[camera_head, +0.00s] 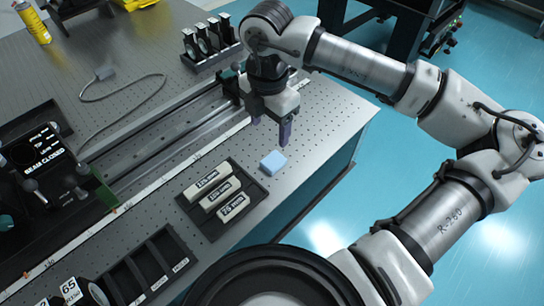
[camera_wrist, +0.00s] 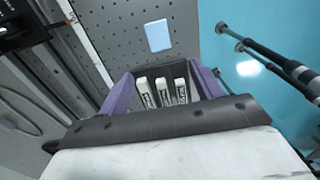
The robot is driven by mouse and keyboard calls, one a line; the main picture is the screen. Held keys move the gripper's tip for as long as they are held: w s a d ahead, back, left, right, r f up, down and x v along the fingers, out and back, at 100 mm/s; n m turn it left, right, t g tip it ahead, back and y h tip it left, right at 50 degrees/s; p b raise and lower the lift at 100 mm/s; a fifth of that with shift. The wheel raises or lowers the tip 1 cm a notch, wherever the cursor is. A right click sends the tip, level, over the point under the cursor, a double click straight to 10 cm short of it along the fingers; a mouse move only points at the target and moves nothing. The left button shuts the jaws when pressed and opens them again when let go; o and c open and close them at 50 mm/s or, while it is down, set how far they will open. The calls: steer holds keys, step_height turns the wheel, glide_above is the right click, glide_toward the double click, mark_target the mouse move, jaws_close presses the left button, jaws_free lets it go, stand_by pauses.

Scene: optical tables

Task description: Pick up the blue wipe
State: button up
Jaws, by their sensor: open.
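The blue wipe (camera_head: 273,162) is a small light-blue block lying flat on the perforated optical table, near its right edge. In the wrist view the wipe (camera_wrist: 158,35) lies beyond the fingertips, at the upper middle. My gripper (camera_head: 271,127) hangs above the table, a little above and behind the wipe in the head view, apart from it. Its two purple fingers (camera_wrist: 163,88) are spread with nothing between them; a tray shows below through the gap.
A black tray (camera_head: 241,222) with three labelled white boxes (camera_head: 220,194) stands just left of the wipe. A long rail (camera_head: 170,130) runs behind it. A rack of round optics (camera_head: 210,40) stands at the back. The table's edge drops to blue floor at right.

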steer(key=p, duration=0.1)
glide_above(269, 164)
step_height(269, 164, down, 7)
steer(key=shift+f, duration=0.2)
steer(key=shift+f+p, duration=1.05)
steer(key=shift+f, duration=1.55)
steer(key=c, duration=1.1)
steer(key=shift+r, duration=0.15)
steer(key=shift+c, duration=0.2)
step_height(269, 164, up, 20)
steer(key=b, duration=0.3)
